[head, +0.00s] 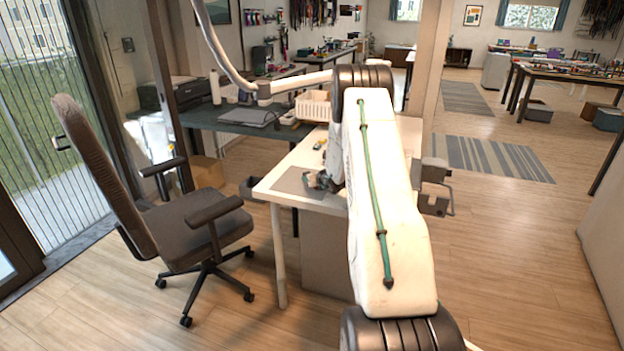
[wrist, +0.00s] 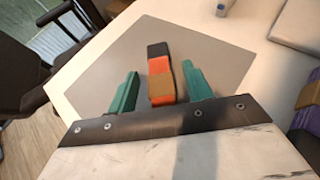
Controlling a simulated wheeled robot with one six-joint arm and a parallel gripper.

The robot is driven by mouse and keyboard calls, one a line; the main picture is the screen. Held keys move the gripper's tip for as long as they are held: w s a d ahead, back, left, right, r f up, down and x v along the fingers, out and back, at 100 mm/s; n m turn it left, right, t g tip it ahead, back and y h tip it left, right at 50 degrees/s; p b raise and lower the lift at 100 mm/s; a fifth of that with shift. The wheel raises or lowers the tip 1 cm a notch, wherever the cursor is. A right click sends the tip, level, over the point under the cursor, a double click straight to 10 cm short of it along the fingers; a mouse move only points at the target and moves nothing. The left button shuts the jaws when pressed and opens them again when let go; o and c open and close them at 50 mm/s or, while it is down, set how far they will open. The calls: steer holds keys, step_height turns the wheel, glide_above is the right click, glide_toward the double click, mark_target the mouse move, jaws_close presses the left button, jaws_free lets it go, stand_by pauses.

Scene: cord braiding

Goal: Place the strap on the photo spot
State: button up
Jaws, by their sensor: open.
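The strap (wrist: 160,74) has black, orange-red and brown sections. In the wrist view it lies between the two green fingers of my gripper (wrist: 160,88), with a gap on each side. My gripper is open. The strap is not clear there.
The white table (head: 268,187) has its edge close to the mat. A dark office chair (head: 190,215) stands left of it. A white basket (head: 313,106) stands at the table's back. A purple thing (wrist: 308,100) shows at the wrist view's right edge.

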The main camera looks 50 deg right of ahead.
steer(key=v, duration=1)
steer(key=shift+s, duration=0.15)
steer(key=shift+c, duration=0.3)
stand_by(0.6)
